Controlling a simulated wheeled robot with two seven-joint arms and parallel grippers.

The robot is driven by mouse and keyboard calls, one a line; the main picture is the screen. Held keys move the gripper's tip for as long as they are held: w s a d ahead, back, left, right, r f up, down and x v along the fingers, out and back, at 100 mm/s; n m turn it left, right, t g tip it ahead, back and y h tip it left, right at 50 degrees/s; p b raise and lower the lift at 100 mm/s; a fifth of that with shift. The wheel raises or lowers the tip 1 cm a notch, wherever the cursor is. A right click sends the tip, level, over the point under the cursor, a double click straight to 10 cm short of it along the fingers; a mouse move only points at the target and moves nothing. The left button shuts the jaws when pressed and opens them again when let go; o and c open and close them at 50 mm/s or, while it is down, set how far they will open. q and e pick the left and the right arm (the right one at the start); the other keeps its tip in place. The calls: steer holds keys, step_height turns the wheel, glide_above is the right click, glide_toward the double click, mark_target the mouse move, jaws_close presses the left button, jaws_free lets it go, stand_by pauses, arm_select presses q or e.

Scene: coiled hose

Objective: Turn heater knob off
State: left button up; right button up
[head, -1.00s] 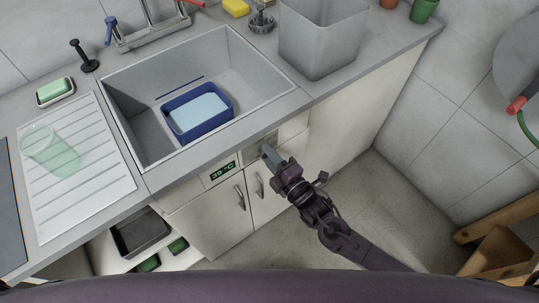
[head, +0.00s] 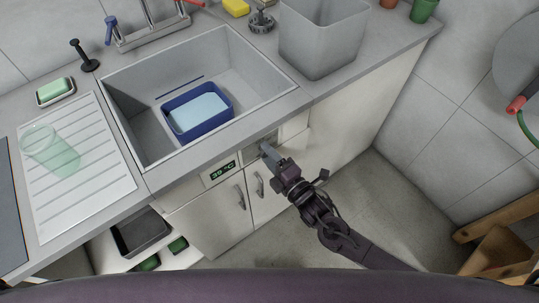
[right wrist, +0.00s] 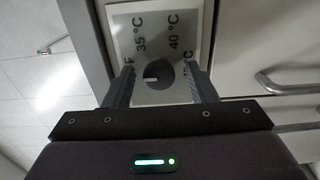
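The heater knob (right wrist: 159,75) is a dark round dial on a pale panel (right wrist: 187,20) marked 35 °C and 40 °C. Its white mark points left in the right wrist view, towards a partly hidden label ending in "F". My right gripper (right wrist: 158,70) is open, with one finger on each side of the knob and a visible gap at both sides. In the head view my right gripper (head: 265,149) is at the cabinet front and hides the knob. The heater display (head: 223,171) seems to read 38 °C. My left gripper is out of view.
Cabinet handles (head: 240,197) stick out below the display. The sink (head: 270,83) above holds a blue basin (head: 168,118) of water. A grey bin (head: 322,40) stands on the counter. The floor to the right is mostly clear, with a wooden object (head: 500,245) at the far right.

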steer(key=v, duration=0.8)
steer(key=shift+b, duration=0.4)
steer(key=shift+w, duration=0.1)
